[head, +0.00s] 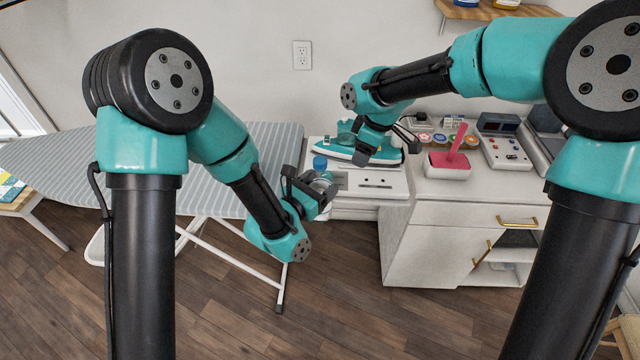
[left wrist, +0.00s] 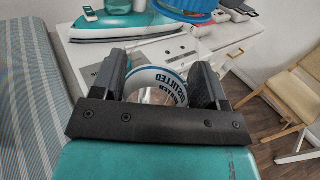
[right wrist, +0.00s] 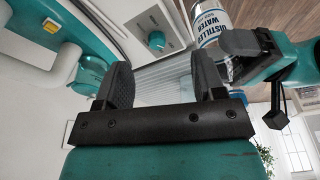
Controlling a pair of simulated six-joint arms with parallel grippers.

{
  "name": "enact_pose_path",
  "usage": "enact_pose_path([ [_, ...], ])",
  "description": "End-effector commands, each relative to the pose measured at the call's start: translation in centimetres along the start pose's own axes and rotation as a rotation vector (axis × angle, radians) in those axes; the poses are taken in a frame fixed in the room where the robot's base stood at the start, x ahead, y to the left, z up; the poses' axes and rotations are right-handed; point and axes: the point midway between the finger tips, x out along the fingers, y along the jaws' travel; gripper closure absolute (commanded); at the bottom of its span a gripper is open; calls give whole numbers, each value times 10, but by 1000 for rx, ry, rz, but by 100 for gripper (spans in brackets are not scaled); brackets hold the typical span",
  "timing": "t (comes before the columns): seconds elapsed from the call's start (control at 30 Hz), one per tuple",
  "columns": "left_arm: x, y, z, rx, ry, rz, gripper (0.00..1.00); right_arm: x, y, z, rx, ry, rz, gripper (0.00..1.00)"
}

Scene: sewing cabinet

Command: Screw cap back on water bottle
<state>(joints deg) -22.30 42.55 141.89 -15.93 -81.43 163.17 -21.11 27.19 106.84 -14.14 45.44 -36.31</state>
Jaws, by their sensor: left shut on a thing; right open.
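The clear water bottle (head: 326,184) has a white label with blue lettering, which shows in the left wrist view (left wrist: 157,76) and the right wrist view (right wrist: 210,22). My left gripper (head: 318,190) is shut around its labelled body and holds it off the ironing board and cabinet. A blue cap (head: 320,163) shows just above the bottle in the head view, and a large blue rim at the top edge of the left wrist view (left wrist: 186,10). I cannot tell whether the cap is seated. My right gripper (head: 358,152) is open and empty, right of the cap.
A teal iron (head: 385,154) lies on the white cabinet top behind the bottle. A pink-and-white tub (head: 446,168) and a control box (head: 505,152) stand further right. The striped ironing board (head: 60,150) fills the left. Open floor lies in front.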

Motion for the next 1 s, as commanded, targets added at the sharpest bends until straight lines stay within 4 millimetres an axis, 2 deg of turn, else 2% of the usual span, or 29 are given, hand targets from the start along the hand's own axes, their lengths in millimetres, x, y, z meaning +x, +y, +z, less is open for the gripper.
enact_pose_path([
  [0.03, 0, 0, 0, 0, -1, 0, 99, 12, 7, 17, 44, 16, 2, 37],
  [0.3, 0, 0, 0, 0, -1, 0, 99, 67, 30, 98, 265, 127, 50, 37],
  [0.6, 0, 0, 0, 0, -1, 0, 99, 112, 33, 186, 511, 232, 121, 37],
  [0.67, 0, 0, 0, 0, -1, 0, 99, 121, 30, 202, 559, 248, 132, 37],
  [0.8, 0, 0, 0, 0, -1, 0, 99, 158, 8, 233, 709, 267, 118, 37],
  [1.0, 0, 0, 0, 0, -1, 0, 99, 213, -34, 242, 890, 240, 37, 37],
])
